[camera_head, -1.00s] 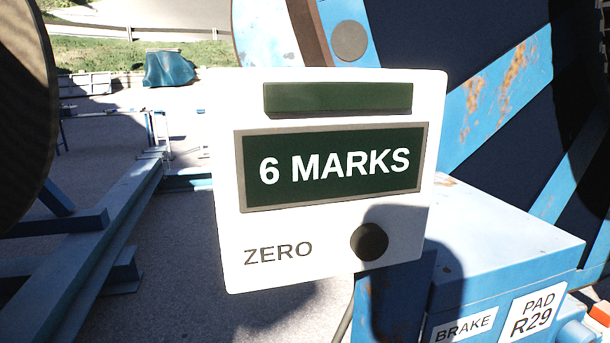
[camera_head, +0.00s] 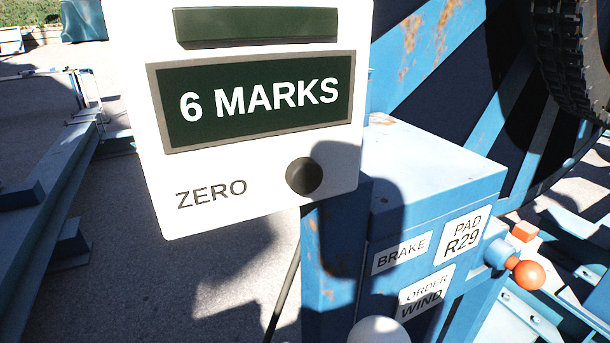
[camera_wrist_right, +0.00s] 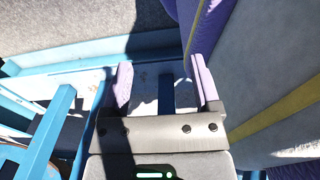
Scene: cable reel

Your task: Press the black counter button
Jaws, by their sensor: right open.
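The black round counter button (camera_head: 304,176) is on the lower right of the white counter box (camera_head: 260,212), right of the word ZERO. The box's dark green display (camera_head: 255,100) reads 6 MARKS. A shadow falls across the box beside the button. Neither gripper shows in the head view. In the right wrist view my right gripper (camera_wrist_right: 161,84) is open and empty, its two purple fingers apart above a blue frame. The counter box and button do not show in that view. My left gripper is in neither view.
A blue post box (camera_head: 440,165) with BRAKE, ORDER WIND and PAD R29 labels stands right of the counter. An orange ball knob (camera_head: 528,275) sticks out at its right. A black tyre (camera_head: 570,55) is at top right. Blue beams (camera_head: 55,190) lie left.

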